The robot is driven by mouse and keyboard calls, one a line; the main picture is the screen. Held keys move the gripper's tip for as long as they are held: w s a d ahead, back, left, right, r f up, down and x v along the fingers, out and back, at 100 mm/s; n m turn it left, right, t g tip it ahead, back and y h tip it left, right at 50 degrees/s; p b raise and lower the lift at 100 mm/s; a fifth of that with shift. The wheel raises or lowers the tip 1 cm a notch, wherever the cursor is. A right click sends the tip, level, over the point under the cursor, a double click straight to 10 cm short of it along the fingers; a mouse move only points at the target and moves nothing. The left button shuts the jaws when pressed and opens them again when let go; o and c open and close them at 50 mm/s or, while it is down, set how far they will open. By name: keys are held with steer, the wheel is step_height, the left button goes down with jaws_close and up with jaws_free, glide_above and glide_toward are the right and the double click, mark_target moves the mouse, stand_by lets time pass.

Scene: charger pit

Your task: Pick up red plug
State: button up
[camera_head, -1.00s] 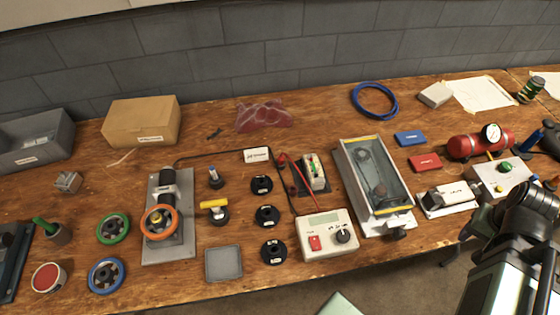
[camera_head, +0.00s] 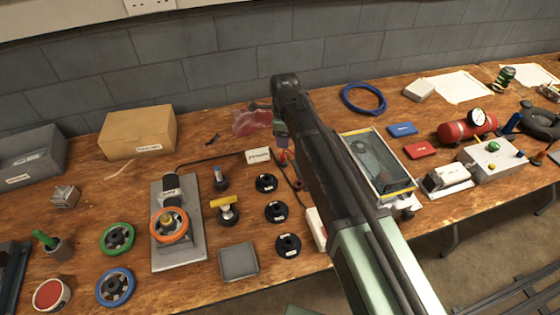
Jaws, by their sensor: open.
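My gripper (camera_head: 281,141) hangs at the far end of the arm, just above the red plug in the picture. Its jaws are small and dark here and nothing shows held between them. I cannot tell the height gap between gripper and plug. The meter box (camera_head: 316,228) and the socket unit are mostly hidden behind my arm.
Black round holders (camera_head: 276,212) stand left of the arm. A glass-topped case (camera_head: 377,165) stands close on its right. A crumpled red cloth (camera_head: 251,121) lies behind the gripper. A white label block (camera_head: 258,156) sits beside the plug. A grey tray (camera_head: 238,262) lies near the front edge.

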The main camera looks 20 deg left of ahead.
mark_target(283, 154)
steer(key=f+b, duration=0.4)
steer(key=f, duration=0.1)
steer(key=f+b, duration=0.4)
steer(key=f, duration=0.1)
steer(key=shift+a, duration=0.2)
steer(key=shift+r, duration=0.25)
steer(key=shift+c, duration=0.3)
steer(key=c, duration=0.9)
steer(key=shift+r, duration=0.1)
steer(key=shift+c, duration=0.2)
step_height(283, 154, up, 20)
steer(key=p, duration=2)
